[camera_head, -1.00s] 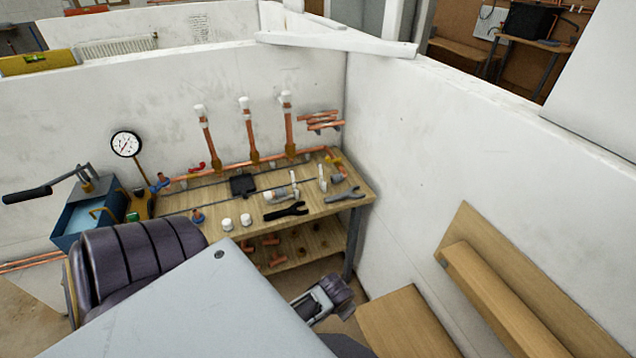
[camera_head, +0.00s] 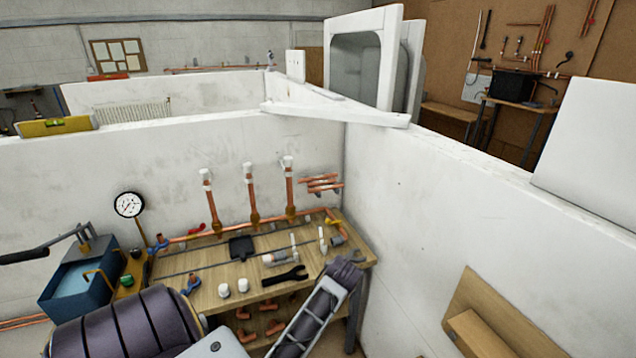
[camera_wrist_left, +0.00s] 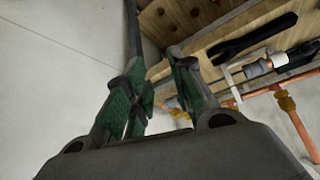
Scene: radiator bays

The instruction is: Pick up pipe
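Several copper pipes show in the head view. A horizontal copper pipe (camera_head: 235,231) runs along the back of the bench, with three upright copper pipes (camera_head: 250,193) with white ends. Short copper pipes (camera_head: 322,183) sit on the wall to their right. Which one the task means, I cannot tell. My left gripper (camera_head: 348,262) is at the bench's front right end. In the left wrist view my left gripper (camera_wrist_left: 153,70) has its fingers apart, with nothing held between them. A copper pipe (camera_wrist_left: 297,125) shows there to the right, clear of the fingers. My right gripper is not in view.
The wooden bench (camera_head: 212,300) holds a black open-ended tool (camera_head: 285,278), white caps (camera_head: 224,290) and a black block (camera_head: 241,247). A blue tank (camera_head: 75,285) and a gauge (camera_head: 129,205) stand left. White walls (camera_head: 420,220) close the bay behind and right.

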